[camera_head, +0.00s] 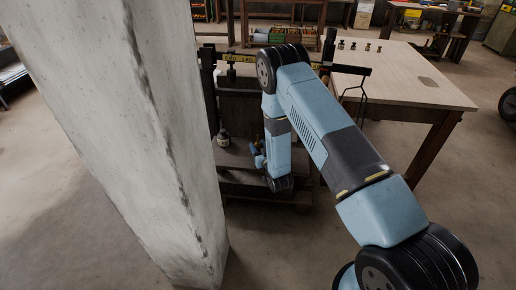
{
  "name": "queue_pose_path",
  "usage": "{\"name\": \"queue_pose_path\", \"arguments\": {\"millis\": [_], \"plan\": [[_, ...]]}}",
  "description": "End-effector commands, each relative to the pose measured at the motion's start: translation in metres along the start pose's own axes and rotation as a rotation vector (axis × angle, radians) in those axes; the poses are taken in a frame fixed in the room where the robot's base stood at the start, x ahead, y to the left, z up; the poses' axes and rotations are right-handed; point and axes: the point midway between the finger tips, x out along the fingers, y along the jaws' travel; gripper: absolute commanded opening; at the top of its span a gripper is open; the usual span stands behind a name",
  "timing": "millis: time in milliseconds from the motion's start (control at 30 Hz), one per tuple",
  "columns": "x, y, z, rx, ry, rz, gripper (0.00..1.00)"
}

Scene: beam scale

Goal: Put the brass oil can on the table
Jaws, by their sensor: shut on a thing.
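My gripper (257,158) is low at the end of my arm, over the dark lower deck of the beam scale (240,178). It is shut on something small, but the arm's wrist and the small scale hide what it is. I cannot make out the brass oil can for certain. A small dark, round-bodied thing with a pale top (223,138) stands on the scale, left of my gripper and apart from it. The wooden table (425,90) stands to the right, behind my arm, with a wide bare top.
A thick concrete pillar (130,130) fills the left foreground, close to the scale. The scale's dark beam (350,70) reaches over the table's left edge. Several small brass-coloured weights (366,47) stand at the table's far edge. A bench with crates (285,35) is behind.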

Motion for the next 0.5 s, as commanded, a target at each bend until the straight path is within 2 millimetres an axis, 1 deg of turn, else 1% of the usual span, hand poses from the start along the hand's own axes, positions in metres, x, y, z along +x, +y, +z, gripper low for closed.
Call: {"name": "queue_pose_path", "arguments": {"millis": [167, 200, 433, 500], "plan": [[-0.0017, -0.0004, 0.0020, 0.000, -0.003, 0.000, 0.14], [-0.0018, -0.0005, 0.0021, 0.000, -0.003, 0.000, 0.48], [-0.0019, -0.0006, 0.0020, 0.000, -0.003, -0.001, 0.70], [-0.0020, -0.0006, 0.0020, 0.000, -0.003, -0.001, 0.70]]}}
